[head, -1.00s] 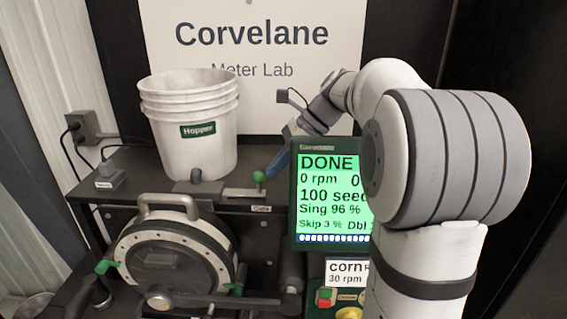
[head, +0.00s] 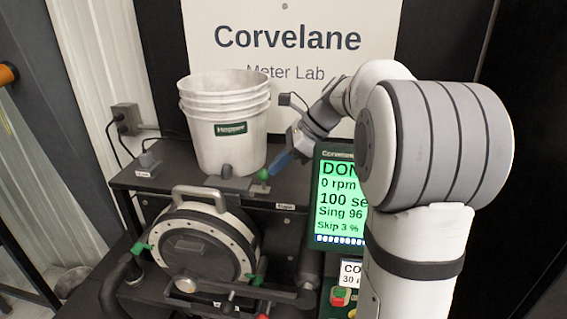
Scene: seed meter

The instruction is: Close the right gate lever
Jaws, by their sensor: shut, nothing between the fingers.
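The gate lever (head: 263,174) has a green knob on a flat grey slide plate (head: 232,184) under the white hopper bucket (head: 232,150). The knob stands at the hopper's lower right, close to the bucket. The gate label (head: 285,207) is on the shelf's front edge below.
The green-lit display (head: 338,205) stands right of the lever, close under my arm. The round meter housing (head: 200,245) with its handle and green clips is below the shelf. A small plug box (head: 146,170) sits at the shelf's left.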

